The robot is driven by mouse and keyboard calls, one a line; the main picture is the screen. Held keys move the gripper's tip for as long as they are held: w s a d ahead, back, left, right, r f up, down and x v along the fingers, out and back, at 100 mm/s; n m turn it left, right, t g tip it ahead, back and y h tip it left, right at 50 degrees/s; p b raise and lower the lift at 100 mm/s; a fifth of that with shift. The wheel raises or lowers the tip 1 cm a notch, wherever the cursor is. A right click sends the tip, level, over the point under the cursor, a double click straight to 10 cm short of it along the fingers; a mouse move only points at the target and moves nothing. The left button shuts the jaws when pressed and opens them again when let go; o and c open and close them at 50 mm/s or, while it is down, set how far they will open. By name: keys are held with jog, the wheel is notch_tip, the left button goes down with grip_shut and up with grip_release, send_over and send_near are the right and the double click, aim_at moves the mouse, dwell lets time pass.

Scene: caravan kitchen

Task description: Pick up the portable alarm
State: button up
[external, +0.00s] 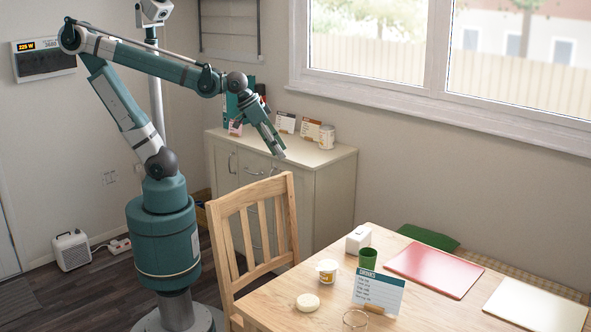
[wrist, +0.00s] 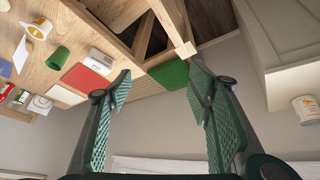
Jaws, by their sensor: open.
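No object in view is clearly labelled as the portable alarm. A small white box (external: 358,239) stands on the wooden table beside a green cup (external: 368,259); it also shows at upper left in the wrist view (wrist: 99,60). Another small white device (wrist: 40,104) appears beyond the mats in the wrist view. I cannot tell whether either is the alarm. My gripper (external: 280,151) hangs in the air by the cabinet, behind the chair and well away from the table. In the wrist view its fingers (wrist: 159,76) are apart with nothing between them.
A wooden chair (external: 253,232) stands between my base and the table (external: 268,302). The table holds a red mat (external: 433,269), a cream mat (external: 535,304), a drinks card (external: 378,291) and a yogurt pot (external: 327,272). The cabinet (external: 322,160) carries cards and a can (external: 327,137).

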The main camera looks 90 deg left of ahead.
jog(key=w+d+r+n+g+p, duration=0.25)
jog(key=w+d, duration=0.25)
jog(key=w, duration=0.5)
jog(key=n+g+p, duration=0.4)
jog(key=n+p, duration=0.3)
jog(key=p, duration=0.1)
send_over(359, 232)
jog(key=shift+t, duration=0.25)
notch_tip(359, 232, down, 17)
jog(key=shift+w+a+r, duration=0.1)
jog(key=shift+r, duration=0.1)
jog(key=shift+w+d+f, duration=0.1)
jog(key=shift+d+f, duration=0.1)
jog(key=shift+f, duration=0.15)
jog(key=shift+f+b, duration=0.35)
jog(key=shift+f, duration=0.9)
jog(key=shift+a+f+b, duration=0.15)
jog(key=shift+f+b, duration=0.15)
jog(key=shift+f, duration=1.05)
jog(key=shift+a+f+b, duration=0.1)
jog(key=shift+f+b, duration=0.15)
jog(key=shift+f, duration=1.05)
